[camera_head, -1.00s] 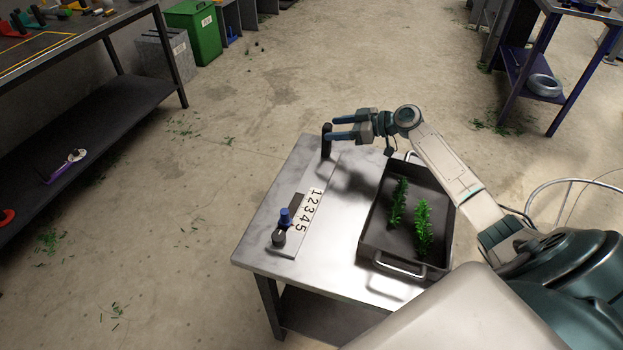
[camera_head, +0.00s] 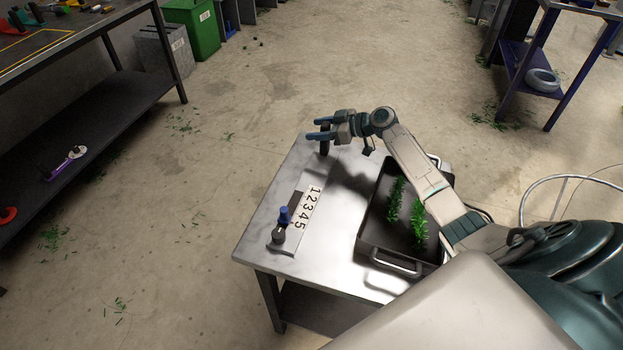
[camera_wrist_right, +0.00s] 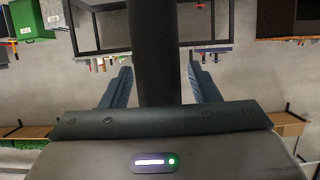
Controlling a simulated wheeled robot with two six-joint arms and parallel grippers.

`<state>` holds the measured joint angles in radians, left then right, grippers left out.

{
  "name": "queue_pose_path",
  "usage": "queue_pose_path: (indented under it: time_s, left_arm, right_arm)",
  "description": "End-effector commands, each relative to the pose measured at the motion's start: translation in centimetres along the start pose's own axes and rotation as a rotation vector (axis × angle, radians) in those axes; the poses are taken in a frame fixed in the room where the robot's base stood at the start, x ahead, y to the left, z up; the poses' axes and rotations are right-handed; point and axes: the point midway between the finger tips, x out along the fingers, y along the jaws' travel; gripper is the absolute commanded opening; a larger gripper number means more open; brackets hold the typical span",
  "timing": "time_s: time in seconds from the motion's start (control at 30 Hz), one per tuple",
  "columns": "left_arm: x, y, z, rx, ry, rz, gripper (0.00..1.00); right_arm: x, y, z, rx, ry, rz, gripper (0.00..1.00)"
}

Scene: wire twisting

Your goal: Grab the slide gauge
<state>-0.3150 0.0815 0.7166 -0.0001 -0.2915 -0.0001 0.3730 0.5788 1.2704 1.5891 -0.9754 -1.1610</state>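The slide gauge (camera_head: 294,226) lies on the metal table, a flat plate with a white strip of black numbers, a blue knob (camera_head: 284,215) and a dark round knob (camera_head: 278,236) at its near end. A black upright handle (camera_head: 324,147) stands at its far end. My right gripper (camera_head: 313,130) is at the top of this handle, with its blue fingers reaching past it. In the right wrist view the dark handle (camera_wrist_right: 152,50) runs between the two spread fingers, with gaps showing at both sides. My left gripper is not in view.
A dark tray (camera_head: 373,247) with green plants (camera_head: 419,222) stands on the table (camera_head: 325,245) below my right arm. A long workbench shelf (camera_head: 75,140) is at the left and a purple shelf (camera_head: 524,70) at the right. The floor between is mostly open.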

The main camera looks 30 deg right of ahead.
Motion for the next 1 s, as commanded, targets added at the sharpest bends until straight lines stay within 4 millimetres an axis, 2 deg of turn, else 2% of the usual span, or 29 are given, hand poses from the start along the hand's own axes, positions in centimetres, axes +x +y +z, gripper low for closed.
queue_pose_path:
  time_s: [0.03,0.27,0.73,0.8,1.0]
  left_arm:
    - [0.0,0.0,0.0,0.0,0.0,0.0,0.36]
    - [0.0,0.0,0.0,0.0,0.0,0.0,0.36]
    - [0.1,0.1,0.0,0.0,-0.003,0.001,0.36]
    - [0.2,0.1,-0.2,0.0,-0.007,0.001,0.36]
    - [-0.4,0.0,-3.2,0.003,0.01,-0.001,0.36]
  right_arm:
    - [0.0,0.0,0.0,0.0,0.0,0.0,0.45]
    - [0.0,0.0,0.0,0.0,0.0,0.0,0.0]
    - [-0.3,0.1,-0.7,-0.003,0.002,0.0,0.0]
    - [-0.5,0.1,-1.4,-0.003,0.002,0.001,0.0]
    - [-1.8,0.1,-4.8,-0.007,0.003,0.002,0.0]
